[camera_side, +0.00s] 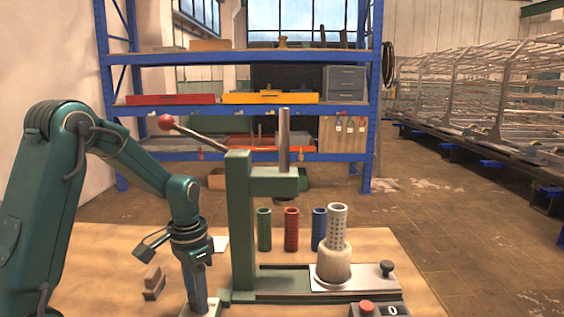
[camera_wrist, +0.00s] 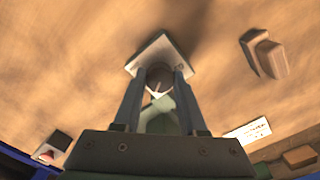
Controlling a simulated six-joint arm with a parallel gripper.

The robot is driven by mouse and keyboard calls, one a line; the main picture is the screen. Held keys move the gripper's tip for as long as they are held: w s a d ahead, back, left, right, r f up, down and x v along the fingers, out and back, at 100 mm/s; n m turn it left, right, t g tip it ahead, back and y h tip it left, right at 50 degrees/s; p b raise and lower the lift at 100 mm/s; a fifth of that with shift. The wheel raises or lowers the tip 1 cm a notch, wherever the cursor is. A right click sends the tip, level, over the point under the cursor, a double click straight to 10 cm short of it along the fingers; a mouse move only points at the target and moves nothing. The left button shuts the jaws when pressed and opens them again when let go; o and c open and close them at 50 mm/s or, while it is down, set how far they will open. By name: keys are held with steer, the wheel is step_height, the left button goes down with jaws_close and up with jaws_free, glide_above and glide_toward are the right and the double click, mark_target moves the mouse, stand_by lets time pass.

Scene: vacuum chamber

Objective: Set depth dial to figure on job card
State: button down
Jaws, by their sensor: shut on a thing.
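The depth dial is a round grey knob with a pale pointer line (camera_wrist: 157,79) on a whitish square plate (camera_wrist: 157,47), seen in the wrist view. My gripper (camera_wrist: 161,72) is shut on the knob, one finger on each side. In the side view my gripper (camera_side: 197,298) points straight down onto the plate (camera_side: 206,309) at the bottom edge, and its fingers hide the knob. The dial's figures cannot be read. A white card with small marks (camera_wrist: 248,131), likely the job card, lies right of the gripper in the wrist view; its writing is too small to read.
A green press (camera_side: 241,225) with a red-knobbed lever (camera_side: 166,122) stands right of my gripper. A perforated tube (camera_side: 337,225) stands on its base, with green, red and blue tubes behind. A brown block (camera_side: 153,283) lies left. A red button (camera_side: 367,306) sits at front right.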

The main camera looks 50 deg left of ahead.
steer(key=n, duration=1.1)
steer(key=shift+n, duration=0.4)
stand_by(0.4)
steer(key=shift+c, duration=2.3)
jaws_free()
steer(key=shift+r, duration=2.65)
